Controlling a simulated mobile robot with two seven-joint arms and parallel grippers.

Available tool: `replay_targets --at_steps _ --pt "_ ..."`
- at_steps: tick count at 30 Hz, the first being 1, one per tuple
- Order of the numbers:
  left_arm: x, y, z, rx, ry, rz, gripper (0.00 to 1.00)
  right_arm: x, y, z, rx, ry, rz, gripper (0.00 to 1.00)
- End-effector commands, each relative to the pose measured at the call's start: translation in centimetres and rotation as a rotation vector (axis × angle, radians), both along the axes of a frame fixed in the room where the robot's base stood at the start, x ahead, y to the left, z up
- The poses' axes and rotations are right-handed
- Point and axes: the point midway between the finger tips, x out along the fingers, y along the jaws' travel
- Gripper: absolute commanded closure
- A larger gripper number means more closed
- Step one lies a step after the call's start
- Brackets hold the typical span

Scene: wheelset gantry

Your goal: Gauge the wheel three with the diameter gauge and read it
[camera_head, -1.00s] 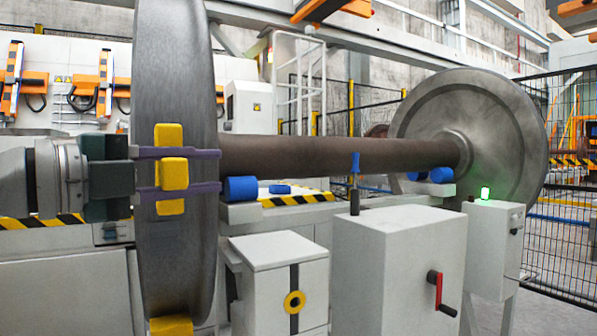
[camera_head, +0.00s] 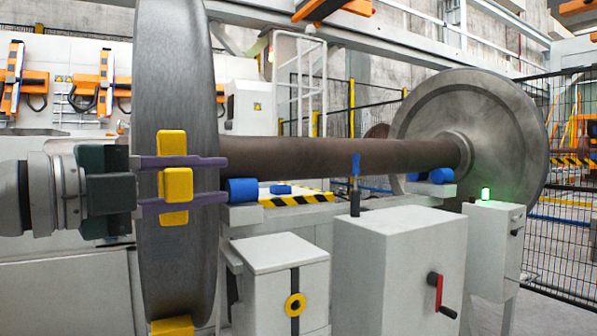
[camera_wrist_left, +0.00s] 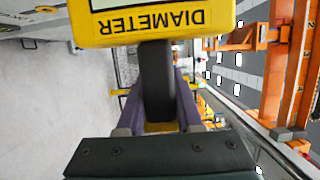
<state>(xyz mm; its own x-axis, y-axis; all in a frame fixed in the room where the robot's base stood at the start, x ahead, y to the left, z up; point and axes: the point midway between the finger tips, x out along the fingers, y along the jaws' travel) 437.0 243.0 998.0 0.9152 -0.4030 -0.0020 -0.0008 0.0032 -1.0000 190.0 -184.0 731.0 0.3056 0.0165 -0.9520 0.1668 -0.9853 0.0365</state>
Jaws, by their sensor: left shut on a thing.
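My left gripper (camera_head: 215,180) is shut, its purple fingers one above the other across the near wheel's rim. It holds the yellow diameter gauge (camera_head: 176,184), whose yellow parts show above, between and below the fingers. In the left wrist view, the gauge (camera_wrist_left: 150,25) has a yellow body marked DIAMETER, upside down, and a dark stem between the fingers (camera_wrist_left: 157,108). Its display is mostly cut off, with no reading visible. The large grey near wheel (camera_head: 175,80) stands behind the gauge; I cannot tell whether they touch. No number shows on it. My right gripper is out of view.
A brown axle (camera_head: 330,158) runs to the far wheel (camera_head: 490,130). Blue rollers (camera_head: 242,190) sit near the axle. White cabinets (camera_head: 395,260), one with a red crank (camera_head: 437,290), stand in front. A green lamp (camera_head: 486,194) is lit. Orange tools (camera_head: 100,85) hang behind.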

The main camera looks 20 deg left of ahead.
Motion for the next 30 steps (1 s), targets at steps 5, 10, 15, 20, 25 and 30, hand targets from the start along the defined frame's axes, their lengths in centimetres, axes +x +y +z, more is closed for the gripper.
replay_targets --at_steps 5,10,15,20,25,30 --pt "-0.8 -0.7 0.4 0.000 -0.005 0.005 1.00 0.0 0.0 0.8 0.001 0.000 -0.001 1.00" --pt "-1.5 -1.7 0.3 0.002 -0.004 0.002 1.00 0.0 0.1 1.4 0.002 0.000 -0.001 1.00" --pt "-2.2 -2.5 0.3 0.000 -0.004 0.002 1.00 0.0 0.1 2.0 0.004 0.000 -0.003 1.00" --pt "-2.9 -3.2 0.4 0.001 -0.006 0.004 1.00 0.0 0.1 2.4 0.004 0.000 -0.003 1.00" --pt "-3.6 -4.1 0.3 0.001 -0.004 0.002 1.00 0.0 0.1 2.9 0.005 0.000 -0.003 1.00" --pt "-4.3 -4.9 0.3 0.000 -0.004 0.003 1.00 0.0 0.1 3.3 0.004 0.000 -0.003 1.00"
